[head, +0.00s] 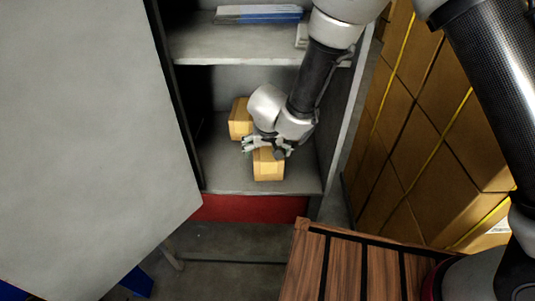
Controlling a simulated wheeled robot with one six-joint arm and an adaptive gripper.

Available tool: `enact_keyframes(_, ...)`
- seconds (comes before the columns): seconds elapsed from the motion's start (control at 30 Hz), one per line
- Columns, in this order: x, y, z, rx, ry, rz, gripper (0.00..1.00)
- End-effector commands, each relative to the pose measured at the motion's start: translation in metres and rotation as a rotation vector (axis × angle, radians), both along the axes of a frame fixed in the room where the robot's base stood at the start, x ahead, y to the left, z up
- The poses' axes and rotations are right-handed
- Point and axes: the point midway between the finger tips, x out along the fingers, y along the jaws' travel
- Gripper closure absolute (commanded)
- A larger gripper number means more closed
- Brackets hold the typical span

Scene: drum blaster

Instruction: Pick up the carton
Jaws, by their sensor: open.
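Two small tan cartons rest on the lower shelf of the grey cabinet. The front carton (268,166) sits near the shelf's front edge, and the other carton (239,120) stands behind it to the left. My gripper (262,145) is open, above and at the back of the front carton, between the two. My arm's wrist hides part of both cartons. I cannot tell whether the fingers touch either carton.
The cabinet's upper shelf (240,42) holds a blue and white flat item (258,14). A grey panel (90,130) fills the left. Large strapped brown boxes (430,130) stack at the right. A wooden slatted surface (345,265) lies in front, and the cabinet wall (345,130) is close to my arm.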

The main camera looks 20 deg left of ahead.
Motion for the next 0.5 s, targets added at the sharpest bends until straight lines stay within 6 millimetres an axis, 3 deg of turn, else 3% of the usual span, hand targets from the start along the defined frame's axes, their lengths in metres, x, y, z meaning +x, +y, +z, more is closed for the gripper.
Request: enact_keyframes(0.5, 0.0000, 0.0000, -0.0043, 0.000, 0.000, 0.000, 0.00)
